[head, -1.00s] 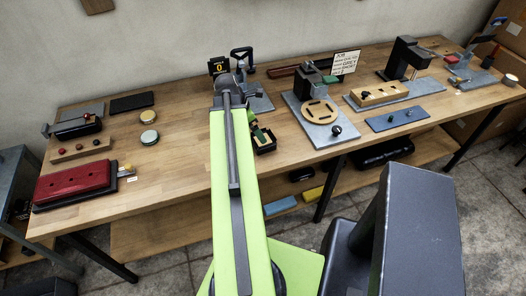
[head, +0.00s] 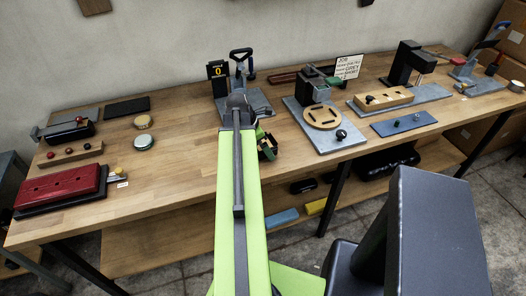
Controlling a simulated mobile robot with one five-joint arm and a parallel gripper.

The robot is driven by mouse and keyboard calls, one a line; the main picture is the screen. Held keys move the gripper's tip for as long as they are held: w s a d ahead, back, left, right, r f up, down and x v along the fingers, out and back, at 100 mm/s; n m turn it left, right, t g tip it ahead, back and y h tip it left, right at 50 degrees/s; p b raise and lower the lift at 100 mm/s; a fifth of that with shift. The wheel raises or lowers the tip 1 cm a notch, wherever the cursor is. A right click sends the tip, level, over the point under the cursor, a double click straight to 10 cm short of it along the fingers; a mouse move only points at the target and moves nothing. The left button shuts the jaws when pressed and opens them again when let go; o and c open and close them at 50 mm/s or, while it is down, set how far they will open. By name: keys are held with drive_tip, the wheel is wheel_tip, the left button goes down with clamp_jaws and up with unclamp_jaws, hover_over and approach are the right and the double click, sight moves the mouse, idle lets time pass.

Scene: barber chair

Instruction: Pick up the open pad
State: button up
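I cannot tell for certain which thing is the open pad. At the left of the bench (head: 175,175) lie two small round tins, one with a tan top (head: 143,121) and one with a pale green top (head: 144,141). A flat dark slab (head: 126,107) lies behind them, and a black block (head: 70,132) stands to their left. My gripper (head: 267,147) is over the middle of the bench, right of the tins and apart from them. My green arm and wrist hide much of it, so its fingers do not show clearly.
A red block on a black base (head: 58,188) is at the front left, with a knobbed wooden strip (head: 70,154) behind it. A black "0" sign (head: 217,73) stands behind my wrist. Fixtures on a grey plate (head: 325,138) fill the right. Bare wood lies left of my arm.

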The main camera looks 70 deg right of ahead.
drive_tip(key=shift+f, duration=0.15)
drive_tip(key=shift+c, duration=0.4)
drive_tip(key=c, duration=1.4)
